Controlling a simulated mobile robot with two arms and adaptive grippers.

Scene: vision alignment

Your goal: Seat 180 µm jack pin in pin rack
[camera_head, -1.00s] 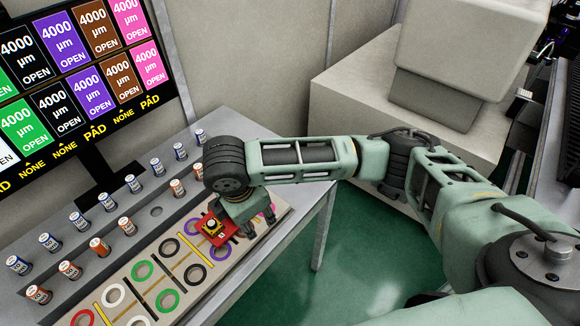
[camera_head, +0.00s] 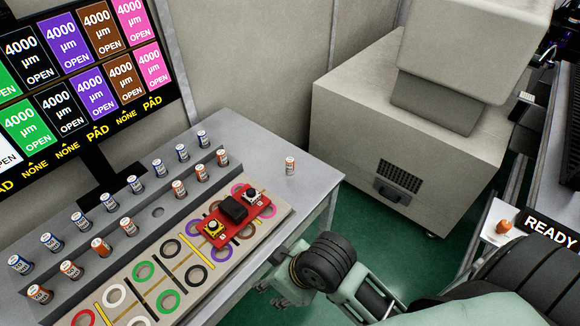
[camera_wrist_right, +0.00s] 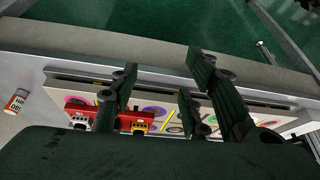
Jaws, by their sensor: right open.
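The grey stepped pin rack (camera_head: 127,257) holds upright jack pins in a back row with blue bands and a front row with orange bands. A bare round hole (camera_head: 157,211) shows in the front row. A single white and orange jack pin (camera_head: 290,165) stands upright on the table, apart from the rack; a similar pin (camera_wrist_right: 17,101) shows at the left edge in the right wrist view. Size labels are too small to read. My right gripper (camera_head: 274,288) is open and empty over the table's front edge; its spread fingers (camera_wrist_right: 158,100) show in the wrist view. My left gripper is not in view.
A red board (camera_head: 233,213) with black and yellow parts lies on the beige panel of coloured rings (camera_head: 110,275). A screen (camera_head: 80,75) stands behind the rack. A small orange item (camera_head: 503,227) sits on a white surface at right. Tabletop around the lone pin is clear.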

